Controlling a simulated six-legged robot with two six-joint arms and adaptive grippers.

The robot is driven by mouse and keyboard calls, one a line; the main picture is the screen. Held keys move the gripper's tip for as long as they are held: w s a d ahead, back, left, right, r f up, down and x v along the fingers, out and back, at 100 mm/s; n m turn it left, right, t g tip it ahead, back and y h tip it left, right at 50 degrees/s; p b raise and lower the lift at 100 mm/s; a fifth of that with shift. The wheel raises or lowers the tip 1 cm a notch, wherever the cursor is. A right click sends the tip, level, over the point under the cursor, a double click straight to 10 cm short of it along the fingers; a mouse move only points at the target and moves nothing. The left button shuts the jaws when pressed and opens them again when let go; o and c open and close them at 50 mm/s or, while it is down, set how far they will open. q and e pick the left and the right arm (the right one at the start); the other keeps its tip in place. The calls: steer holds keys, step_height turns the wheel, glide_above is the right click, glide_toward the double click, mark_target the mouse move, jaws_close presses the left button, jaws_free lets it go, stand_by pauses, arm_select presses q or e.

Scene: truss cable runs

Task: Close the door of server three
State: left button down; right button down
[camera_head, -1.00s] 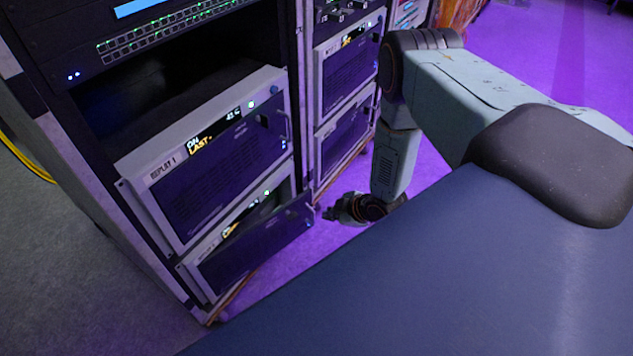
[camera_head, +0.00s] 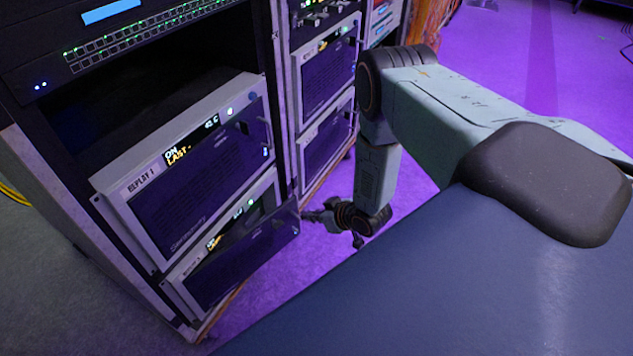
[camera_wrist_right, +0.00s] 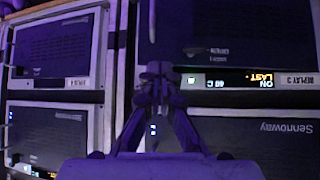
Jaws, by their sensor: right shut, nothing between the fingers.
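Server three is the bottom unit (camera_head: 178,284) of the near rack in the head view. Its dark door (camera_head: 245,255) stands ajar, with its right edge swung out from the lit front. In the right wrist view, the "REPLAY 3" label strip (camera_wrist_right: 293,78) shows on the right. My right gripper (camera_head: 306,216) is shut and empty, with its fingertips close beside the door's free right edge. I cannot tell whether they touch it. In the right wrist view the gripper (camera_wrist_right: 155,75) points at the rack fronts. My left gripper is not in view.
The "REPLAY 1" server (camera_head: 195,185), front closed, sits directly above. A second rack column (camera_head: 325,90) with similar servers stands to the right. Open purple-lit floor (camera_head: 500,50) lies beyond my right arm. A yellow cable (camera_head: 14,194) lies at the left.

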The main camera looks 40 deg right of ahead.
mark_target(288, 208)
steer(key=b+x, duration=0.1)
steer(key=x, duration=0.2)
steer(key=b+x, duration=0.2)
steer(key=w+r+b+x, duration=0.1)
steer(key=x, duration=0.2)
steer(key=shift+w+b, duration=0.3)
steer(key=shift+w+a+r, duration=0.1)
steer(key=shift+w+a, duration=0.05)
steer(key=shift+w, duration=0.4)
